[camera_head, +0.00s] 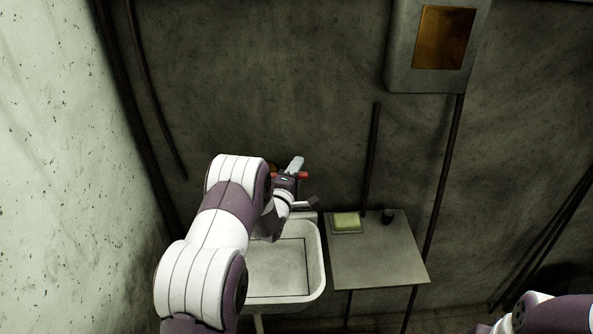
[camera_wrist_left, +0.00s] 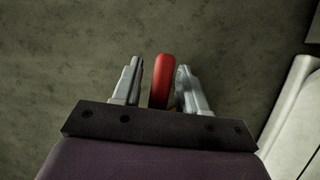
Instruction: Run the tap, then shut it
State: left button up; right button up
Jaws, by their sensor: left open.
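The white sink (camera_head: 315,262) stands against the back wall, partly hidden behind my left arm. My left gripper (camera_head: 295,170) is above the sink's back edge. A red tap handle (camera_head: 303,176) shows beside it; most of the tap is hidden by the gripper and arm. In the left wrist view, the red handle (camera_wrist_left: 164,78) stands upright between the two open fingers of the left gripper (camera_wrist_left: 160,85). It appears closer to the right finger; I cannot tell whether they touch. No water is visible. My right gripper is out of view.
A grey side table (camera_head: 385,255) stands right of the sink. It holds a yellow-green sponge or soap in a dish (camera_head: 346,222) and a small dark cup-like object (camera_head: 388,216). A wall box (camera_head: 400,70) hangs above. A pale wall (camera_head: 60,170) is close on the left.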

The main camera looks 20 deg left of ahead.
pick_arm(q)
jog(key=shift+s, duration=0.1)
grip_shut()
jog(key=h, duration=0.1)
jog(key=s+m+h+b, duration=0.1)
jog(key=shift+d+m+h, duration=0.25)
jog(key=shift+m+h, duration=0.05)
jog(key=shift+s+d+m+h, duration=0.2)
jog(key=shift+s+m+h, duration=0.15)
jog(key=shift+h, duration=0.25)
jog(key=shift+s+d+m+h, duration=0.2)
jog(key=shift+m+h, duration=0.25)
jog(key=shift+h, duration=0.15)
grip_release()
jog(key=b+v, duration=0.3)
jog(key=v, duration=0.9)
jog(key=shift+s+r, duration=0.3)
